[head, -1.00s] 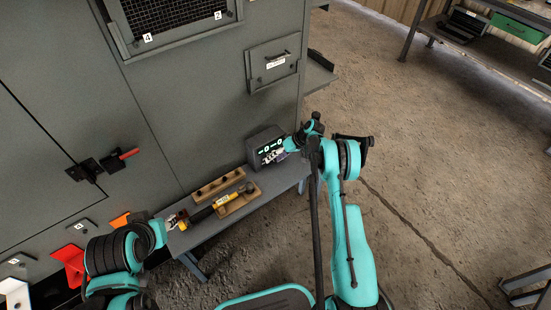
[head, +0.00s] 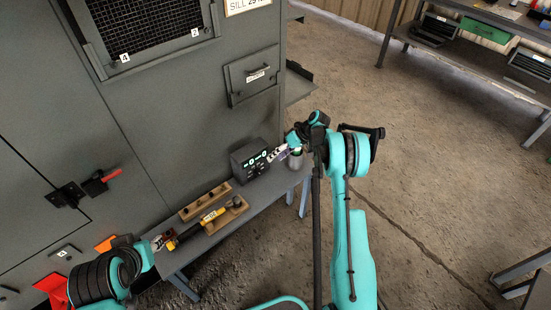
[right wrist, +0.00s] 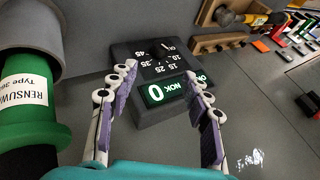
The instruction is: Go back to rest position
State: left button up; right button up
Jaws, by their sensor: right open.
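My right gripper (head: 278,152) is just to the right of a dark box with a lit green display (head: 247,160) on the narrow shelf. In the right wrist view its two fingers (right wrist: 160,74) are spread apart with nothing between them. The same box with a dial (right wrist: 150,62) shows beyond the fingertips; whether they touch it is unclear. My left gripper (head: 162,240) is low at the left end of the shelf, beside a yellow and black tool (head: 198,226). Its fingers are too small to read.
The grey shelf (head: 228,232) carries wooden holders (head: 206,200) against the cabinet (head: 130,130). A green pipe with a white label (right wrist: 28,100) is close on the left in the right wrist view. Open floor (head: 420,180) lies to the right.

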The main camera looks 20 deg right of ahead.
dwell(0.3)
jog(key=s+a+r+m+h, duration=0.1)
jog(key=s+a+r, duration=0.25)
jog(key=r, duration=0.45)
jog(key=s+a+r+t+h, duration=0.1)
jog(key=s+a+r+h, duration=0.1)
jog(key=s+r, duration=0.45)
jog(key=s+a+r+m+h, duration=0.1)
jog(key=s+a+r, duration=0.15)
jog(key=r, duration=0.75)
jog(key=s+a+t+h, duration=0.1)
jog(key=s+t, duration=0.1)
jog(key=s, duration=0.9)
jog(key=s+a+r+t+h, duration=0.1)
jog(key=s+h, duration=0.1)
jog(key=s, duration=1)
jog(key=shift+a+r+m+t, duration=0.3)
jog(key=shift+a+t, duration=0.1)
